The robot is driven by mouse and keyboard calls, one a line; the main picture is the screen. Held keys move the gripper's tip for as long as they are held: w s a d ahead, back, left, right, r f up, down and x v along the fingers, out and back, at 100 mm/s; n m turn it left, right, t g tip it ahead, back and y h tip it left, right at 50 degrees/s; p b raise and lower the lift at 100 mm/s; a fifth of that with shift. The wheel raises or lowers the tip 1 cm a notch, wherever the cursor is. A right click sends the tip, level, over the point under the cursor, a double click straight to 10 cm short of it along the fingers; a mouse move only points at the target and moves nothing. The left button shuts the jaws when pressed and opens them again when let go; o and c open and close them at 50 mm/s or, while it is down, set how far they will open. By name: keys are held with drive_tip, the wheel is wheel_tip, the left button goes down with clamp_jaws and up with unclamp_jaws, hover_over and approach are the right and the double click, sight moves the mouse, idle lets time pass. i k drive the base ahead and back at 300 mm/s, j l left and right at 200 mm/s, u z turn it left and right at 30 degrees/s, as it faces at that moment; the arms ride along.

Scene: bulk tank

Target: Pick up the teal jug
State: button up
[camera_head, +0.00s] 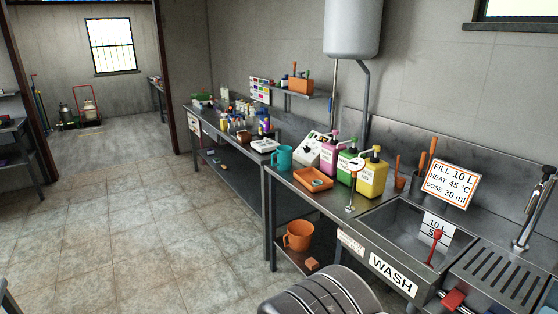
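An orange tray (313,179), pink (329,152), green (346,168) and yellow (372,175) pump bottles stand on the bench. A sink (405,228) is at right. An orange jug (298,236) sits on the lower shelf. The tiled floor (140,225) at left is clear.

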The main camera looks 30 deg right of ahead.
sight(284, 152)
drive_tip(key=i+l, duration=0.3)
drive_tip(key=i, duration=0.2)
drive_tip(key=i+l, duration=0.3)
drive_tip(key=i, duration=0.15)
drive_tip(key=i+l, duration=0.3)
drive_tip(key=i, duration=0.2)
drive_tip(key=i+l, duration=0.25)
drive_tip(key=i, duration=0.25)
drive_tip(key=i+l, duration=0.3)
drive_tip(key=i, duration=0.15)
drive_tip(key=i+z, duration=0.15)
